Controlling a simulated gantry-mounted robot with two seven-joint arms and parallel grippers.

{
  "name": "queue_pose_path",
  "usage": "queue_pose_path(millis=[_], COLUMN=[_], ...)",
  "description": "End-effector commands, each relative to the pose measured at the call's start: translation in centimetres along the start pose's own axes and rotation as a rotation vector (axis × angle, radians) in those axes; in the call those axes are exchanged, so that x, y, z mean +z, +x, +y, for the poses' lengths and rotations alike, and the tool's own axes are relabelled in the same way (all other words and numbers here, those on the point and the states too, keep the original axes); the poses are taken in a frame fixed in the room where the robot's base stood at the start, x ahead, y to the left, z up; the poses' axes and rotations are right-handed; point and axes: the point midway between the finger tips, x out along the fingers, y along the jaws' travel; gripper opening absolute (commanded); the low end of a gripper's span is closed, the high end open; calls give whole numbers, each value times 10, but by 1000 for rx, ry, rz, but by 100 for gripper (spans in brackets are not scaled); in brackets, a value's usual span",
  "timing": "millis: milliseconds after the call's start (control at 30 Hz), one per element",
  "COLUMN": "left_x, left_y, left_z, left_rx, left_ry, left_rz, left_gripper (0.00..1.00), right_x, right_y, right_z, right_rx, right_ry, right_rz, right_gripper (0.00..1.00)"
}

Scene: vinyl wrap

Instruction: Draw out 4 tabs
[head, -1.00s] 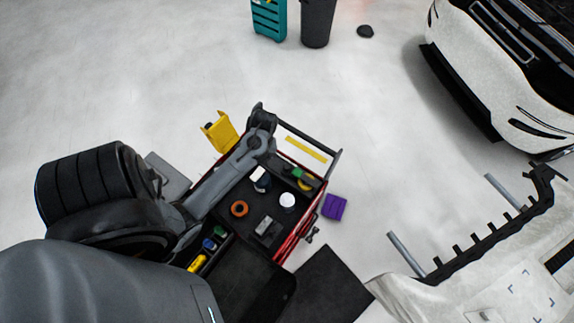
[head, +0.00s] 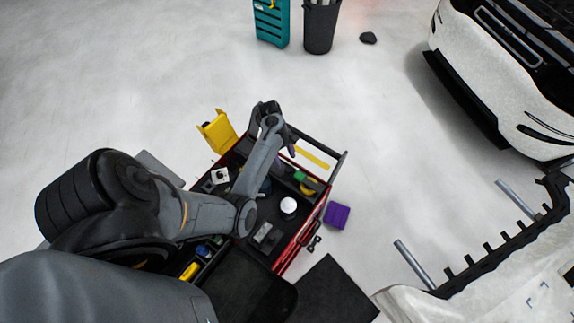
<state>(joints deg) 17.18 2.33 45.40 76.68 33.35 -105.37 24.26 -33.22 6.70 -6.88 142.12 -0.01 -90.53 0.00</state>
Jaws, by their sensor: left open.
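My left arm reaches in from the left over the red and black tool cart (head: 333,170). My left gripper (head: 288,146) hangs at the cart's far end, beside a yellow strip (head: 312,157). It is open; its fingers are small and partly hidden by my wrist, and a small purple spot shows near their tips. I cannot make out any tabs for certain. My right gripper is not in view.
The cart top holds a white round item (head: 288,205), a grey block (head: 267,233) and a green item (head: 299,176). A purple box (head: 337,215) and a yellow bin (head: 217,131) are beside the cart. A white car (head: 505,75) stands at upper right. Open floor lies between.

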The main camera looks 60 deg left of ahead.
Motion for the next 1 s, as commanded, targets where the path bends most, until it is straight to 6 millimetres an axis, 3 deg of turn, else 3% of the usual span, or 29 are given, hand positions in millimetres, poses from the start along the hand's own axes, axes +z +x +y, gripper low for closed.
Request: queue_pose_path(millis=[100,300,733,1000], left_x=[0,0,0,0], left_y=[19,39,46,46], left_z=[0,0,0,0], left_rx=[-1,0,1,0], left_ry=[0,3,2,2], left_rz=[-2,0,1,1], left_gripper=[59,59,59,19], right_x=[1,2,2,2], right_y=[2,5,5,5], right_z=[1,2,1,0], right_rx=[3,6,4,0], right_ry=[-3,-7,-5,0], right_rz=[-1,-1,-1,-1], right_gripper=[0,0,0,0])
